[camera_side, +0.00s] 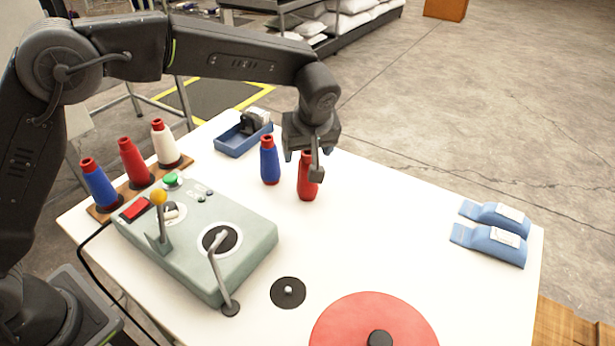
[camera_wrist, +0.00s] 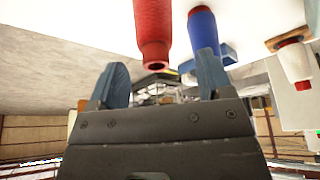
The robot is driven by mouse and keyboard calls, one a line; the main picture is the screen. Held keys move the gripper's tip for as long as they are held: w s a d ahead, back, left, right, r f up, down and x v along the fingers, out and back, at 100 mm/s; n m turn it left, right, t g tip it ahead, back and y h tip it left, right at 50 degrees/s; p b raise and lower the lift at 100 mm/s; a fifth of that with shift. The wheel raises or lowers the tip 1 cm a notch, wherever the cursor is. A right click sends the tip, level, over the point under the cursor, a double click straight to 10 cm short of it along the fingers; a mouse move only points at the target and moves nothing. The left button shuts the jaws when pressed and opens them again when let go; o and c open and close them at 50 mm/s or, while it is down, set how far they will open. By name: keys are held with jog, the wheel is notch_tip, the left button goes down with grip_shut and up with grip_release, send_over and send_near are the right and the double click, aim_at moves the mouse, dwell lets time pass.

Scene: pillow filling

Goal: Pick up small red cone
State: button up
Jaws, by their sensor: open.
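A red cone (camera_side: 307,186) stands upright on the white table, below and partly behind my gripper (camera_side: 304,162). In the wrist view the red cone (camera_wrist: 153,25) shows at the top, its narrow end toward the gap between the blue fingers of my gripper (camera_wrist: 162,80). The fingers are apart, with nothing held. I cannot tell whether either finger touches the cone. Another red cone (camera_side: 134,160) stands on the wooden rack at the left.
A blue cone (camera_side: 269,163) stands close left of the red one. A blue tray (camera_side: 236,142) lies behind it. The grey control box (camera_side: 215,240) with levers is front left, and a red disc (camera_side: 350,325) is in front.

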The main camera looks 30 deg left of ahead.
aim_at(307, 162)
jog(key=shift+x, duration=2.75)
jog(key=shift+w+d, duration=0.15)
jog(key=shift+d, duration=0.1)
jog(key=shift+c, duration=0.3)
jog(key=c, duration=1)
